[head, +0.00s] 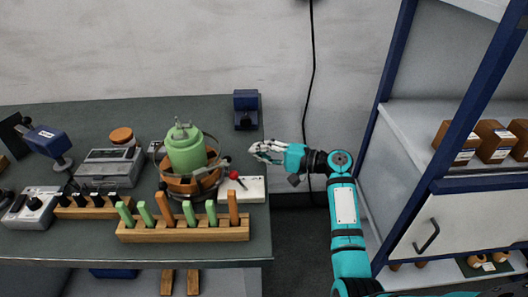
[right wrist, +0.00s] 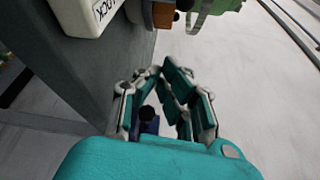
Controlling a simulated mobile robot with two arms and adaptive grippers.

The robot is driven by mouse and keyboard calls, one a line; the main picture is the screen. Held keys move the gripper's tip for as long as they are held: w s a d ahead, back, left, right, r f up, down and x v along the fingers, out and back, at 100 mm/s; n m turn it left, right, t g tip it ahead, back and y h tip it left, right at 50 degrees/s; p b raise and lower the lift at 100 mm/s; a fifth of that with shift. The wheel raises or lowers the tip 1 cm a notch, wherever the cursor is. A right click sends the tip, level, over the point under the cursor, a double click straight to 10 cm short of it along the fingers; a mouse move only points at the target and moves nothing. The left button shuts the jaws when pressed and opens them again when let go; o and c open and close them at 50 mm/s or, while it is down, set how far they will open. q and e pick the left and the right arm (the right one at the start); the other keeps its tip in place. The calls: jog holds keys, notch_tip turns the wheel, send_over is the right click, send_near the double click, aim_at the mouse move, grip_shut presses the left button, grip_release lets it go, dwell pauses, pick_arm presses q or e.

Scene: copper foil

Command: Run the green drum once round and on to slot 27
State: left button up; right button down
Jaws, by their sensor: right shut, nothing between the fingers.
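The green drum (head: 186,150) stands upright in an orange-brown base (head: 180,187) with a grey ring around it, on the table's right half. A small part of the drum's green also shows at the top of the right wrist view (right wrist: 225,5). I cannot read any slot numbers. My right gripper (head: 262,152) is to the right of the drum, apart from it, by the table's right edge. Its fingers (right wrist: 163,75) are closed together and empty. My left gripper is not in view.
A white box (head: 252,190) with a red knob sits right of the drum; its side reads LOCK in the right wrist view (right wrist: 72,14). A wooden rack (head: 185,232) with green and orange pegs lies in front. A blue block (head: 246,110) stands behind. Shelves (head: 408,150) are at right.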

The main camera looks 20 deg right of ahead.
jog(key=x, duration=0.5)
jog(key=shift+w+a+p, duration=0.2)
jog(key=shift+a+p, duration=0.1)
jog(key=shift+a, duration=0.05)
jog(key=s, duration=0.1)
jog(key=p, duration=0.1)
jog(key=s+a, duration=0.1)
jog(key=shift+s+r+p, duration=0.3)
jog(key=shift+s+p, duration=0.05)
jog(key=shift+s+a, duration=0.2)
jog(key=shift+s, duration=0.25)
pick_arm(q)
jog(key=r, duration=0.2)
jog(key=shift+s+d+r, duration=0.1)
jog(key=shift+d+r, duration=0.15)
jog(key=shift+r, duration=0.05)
